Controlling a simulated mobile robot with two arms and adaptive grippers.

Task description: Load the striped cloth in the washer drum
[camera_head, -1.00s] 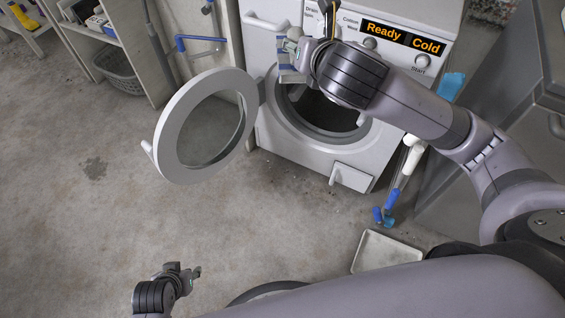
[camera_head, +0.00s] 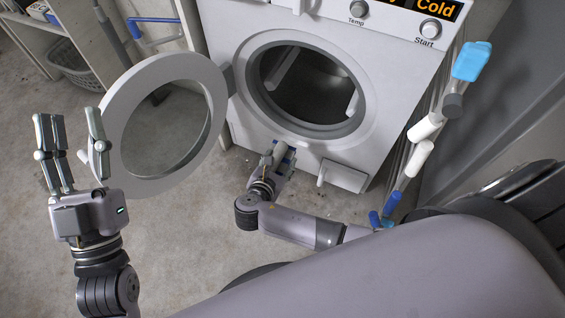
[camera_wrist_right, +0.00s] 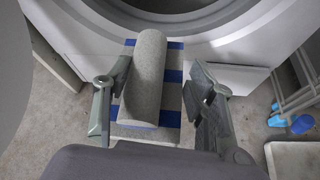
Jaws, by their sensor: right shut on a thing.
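The striped cloth (camera_head: 287,152), grey with blue stripes, is in my right gripper (camera_head: 272,160), low in front of the washer and below the drum opening. In the right wrist view the cloth (camera_wrist_right: 148,80) looks rolled and lies between the fingers of my right gripper (camera_wrist_right: 160,105). The washer drum (camera_head: 318,80) is open, and no cloth shows in its dark inside. The round washer door (camera_head: 118,125) stands open to the left. My left gripper (camera_head: 78,150) is open and empty, at the door's left rim; I cannot tell whether it touches.
The washer (camera_head: 235,30) has a small flap (camera_head: 343,176) low on its front. Blue-and-white tools (camera_head: 418,160) stand at its right side. A grey basket (camera_head: 75,65) sits under the shelf at the back left. The floor at left is clear.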

